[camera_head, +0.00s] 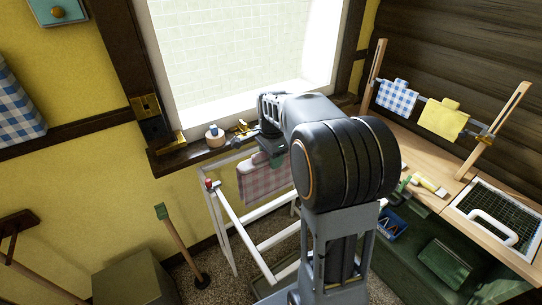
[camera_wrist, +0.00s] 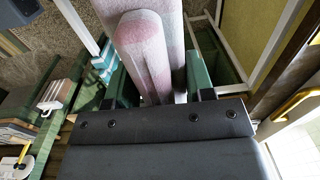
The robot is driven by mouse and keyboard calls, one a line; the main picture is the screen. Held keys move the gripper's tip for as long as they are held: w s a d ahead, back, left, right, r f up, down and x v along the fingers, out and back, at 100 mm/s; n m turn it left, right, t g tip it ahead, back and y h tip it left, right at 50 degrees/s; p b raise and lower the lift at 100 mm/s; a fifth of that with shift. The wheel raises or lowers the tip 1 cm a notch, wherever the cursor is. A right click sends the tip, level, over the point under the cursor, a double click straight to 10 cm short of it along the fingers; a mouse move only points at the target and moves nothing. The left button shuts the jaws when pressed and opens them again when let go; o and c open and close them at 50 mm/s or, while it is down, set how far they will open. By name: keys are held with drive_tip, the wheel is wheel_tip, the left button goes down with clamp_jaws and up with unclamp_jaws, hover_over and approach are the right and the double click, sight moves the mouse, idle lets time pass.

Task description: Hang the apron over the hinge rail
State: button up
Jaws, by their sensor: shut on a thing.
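The apron (camera_head: 265,183) is a pale pink checked cloth hanging below my gripper (camera_head: 268,158) in the head view. In the wrist view my gripper (camera_wrist: 157,82) has its green fingers on either side of a pink and pale folded part of the apron (camera_wrist: 143,45). The gripper is shut on it. The apron hangs at the white folding rack (camera_head: 245,225), in front of the window wall. A red knob (camera_head: 209,184) sits at the rack's upper left. I cannot tell which bar is the hinge rail or whether the apron touches it. My arm hides the rack's right side.
A blue checked cloth (camera_head: 397,97) and a yellow cloth (camera_head: 442,119) hang on a rail above the wooden bench (camera_head: 422,170) at right. A wooden-handled tool (camera_head: 181,241) leans left of the rack. Small items, including a round jar (camera_head: 214,138), stand on the sill.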

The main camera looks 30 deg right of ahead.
drive_tip(key=shift+f+b, duration=2)
drive_tip(key=shift+f, duration=1.1)
drive_tip(key=shift+f, duration=0.35)
drive_tip(key=shift+f+b, duration=1)
drive_tip(key=shift+f, duration=0.2)
drive_tip(key=shift+f+b, duration=2.25)
drive_tip(key=shift+f, duration=1.05)
